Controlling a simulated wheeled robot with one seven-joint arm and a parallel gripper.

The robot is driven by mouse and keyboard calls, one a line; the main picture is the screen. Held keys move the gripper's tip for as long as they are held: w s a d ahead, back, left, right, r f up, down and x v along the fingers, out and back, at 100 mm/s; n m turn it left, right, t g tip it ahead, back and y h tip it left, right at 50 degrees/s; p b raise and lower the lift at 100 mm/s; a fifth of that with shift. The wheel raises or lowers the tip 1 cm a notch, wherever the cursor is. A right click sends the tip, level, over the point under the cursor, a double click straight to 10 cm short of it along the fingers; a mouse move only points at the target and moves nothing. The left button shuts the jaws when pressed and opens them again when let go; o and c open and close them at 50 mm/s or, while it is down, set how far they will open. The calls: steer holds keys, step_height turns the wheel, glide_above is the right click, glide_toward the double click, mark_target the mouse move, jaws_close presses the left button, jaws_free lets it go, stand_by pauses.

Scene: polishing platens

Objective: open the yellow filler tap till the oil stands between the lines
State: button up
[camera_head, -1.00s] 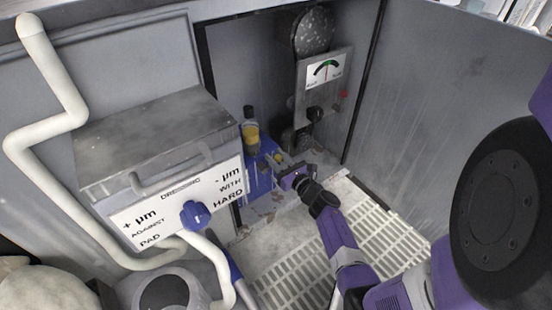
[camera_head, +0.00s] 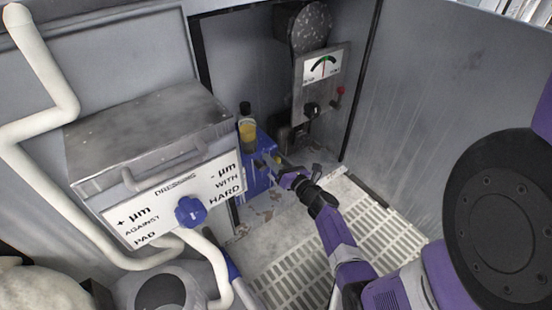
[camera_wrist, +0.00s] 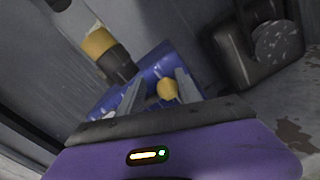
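The yellow filler tap, a small round yellow knob (camera_wrist: 167,88), sits on the front of a blue housing (camera_wrist: 150,66) in the wrist view. My gripper (camera_wrist: 159,78) is open, with one finger on each side of the knob. The knob lies nearer the right finger; I cannot tell whether they touch. In the head view my gripper (camera_head: 270,167) is at the blue housing (camera_head: 258,184) and hides the knob. A clear glass with a dark cap and yellow oil (camera_head: 247,128) stands above the housing. It shows tilted in the wrist view (camera_wrist: 97,43). Its level lines are too small to make out.
A gauge panel (camera_head: 324,84) with a black knob and a red-tipped lever is behind and right of my gripper. A grey dressing box (camera_head: 150,130) with a blue knob (camera_head: 190,211) stands at left. Slatted floor (camera_head: 290,280) lies below my arm.

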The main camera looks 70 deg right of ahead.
steer(key=o, duration=0.3)
steer(key=shift+w+a+f, duration=0.2)
steer(key=shift+a+f, duration=0.3)
steer(key=shift+s+d+r, duration=0.2)
steer(key=shift+d+r, duration=0.05)
steer(key=shift+d, duration=0.1)
steer(key=shift+s, duration=0.15)
steer(key=p+v, duration=0.2)
steer(key=v, duration=0.5)
steer(key=shift+s+a, duration=0.2)
steer(key=shift+a, duration=0.05)
